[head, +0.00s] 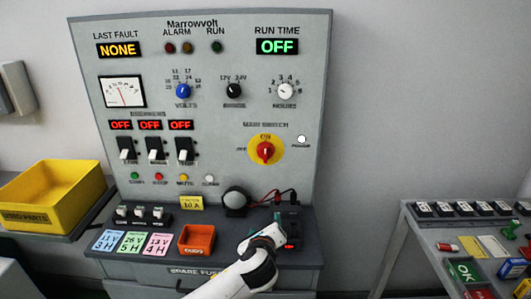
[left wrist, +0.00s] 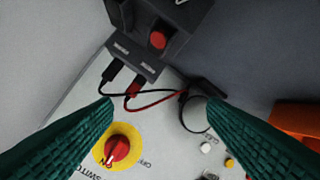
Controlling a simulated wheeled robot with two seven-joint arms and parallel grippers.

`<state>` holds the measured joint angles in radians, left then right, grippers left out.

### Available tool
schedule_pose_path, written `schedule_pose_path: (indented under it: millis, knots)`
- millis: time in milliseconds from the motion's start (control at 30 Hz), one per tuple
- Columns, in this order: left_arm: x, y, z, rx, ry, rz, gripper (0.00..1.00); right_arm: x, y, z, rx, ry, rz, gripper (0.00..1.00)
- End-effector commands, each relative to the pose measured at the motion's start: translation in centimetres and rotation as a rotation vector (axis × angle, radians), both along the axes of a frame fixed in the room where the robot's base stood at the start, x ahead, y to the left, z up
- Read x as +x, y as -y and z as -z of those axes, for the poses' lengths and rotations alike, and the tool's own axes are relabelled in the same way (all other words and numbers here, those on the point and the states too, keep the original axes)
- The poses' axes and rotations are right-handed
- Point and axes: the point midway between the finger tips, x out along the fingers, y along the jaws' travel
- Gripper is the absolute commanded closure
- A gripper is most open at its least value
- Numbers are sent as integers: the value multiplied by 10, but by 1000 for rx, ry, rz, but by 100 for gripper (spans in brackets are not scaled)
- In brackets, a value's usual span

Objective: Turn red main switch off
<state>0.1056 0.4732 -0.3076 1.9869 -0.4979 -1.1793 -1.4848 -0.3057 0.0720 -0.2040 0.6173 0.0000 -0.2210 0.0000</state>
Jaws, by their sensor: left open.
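The red main switch (head: 265,151) is a rotary knob on a yellow disc on the right of the grey panel. ON is marked above it and OFF to its left. The knob looks upright, toward ON. In the left wrist view the red knob (left wrist: 117,149) shows at the lower left, with its pale mark toward the disc's lower edge. My left gripper (head: 275,234) is below the switch, over the panel's front ledge, and apart from it. Its green fingers (left wrist: 160,118) are spread with nothing between them. My right gripper is not in view.
A dark block with red and black leads (head: 290,200) and a round black part (head: 235,201) are close to my left gripper. An orange tray (head: 197,240) sits left on the ledge. A yellow bin (head: 55,190) stands far left, and a cluttered bench (head: 470,240) right.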

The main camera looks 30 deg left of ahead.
Motion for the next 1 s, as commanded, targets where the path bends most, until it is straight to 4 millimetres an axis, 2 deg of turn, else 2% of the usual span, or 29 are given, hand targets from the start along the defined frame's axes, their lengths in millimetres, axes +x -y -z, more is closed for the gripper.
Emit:
schedule_pose_path:
  millis: [33,100,200,300,400,567,800,1000]
  knots:
    - [13,-9,-30,137,13,27,33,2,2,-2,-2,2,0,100]
    - [27,-18,-62,327,10,54,33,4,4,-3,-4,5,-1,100]
    - [41,-28,-95,540,-4,70,33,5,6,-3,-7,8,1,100]
    - [49,-34,-112,664,-20,73,33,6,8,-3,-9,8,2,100]
    - [54,-38,-120,715,-27,73,33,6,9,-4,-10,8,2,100]
    - [72,-49,-121,719,-30,71,33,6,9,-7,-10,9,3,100]
    - [112,-74,-121,715,-29,71,33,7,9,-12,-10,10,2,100]
    - [138,-89,-120,713,-28,72,33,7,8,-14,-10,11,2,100]
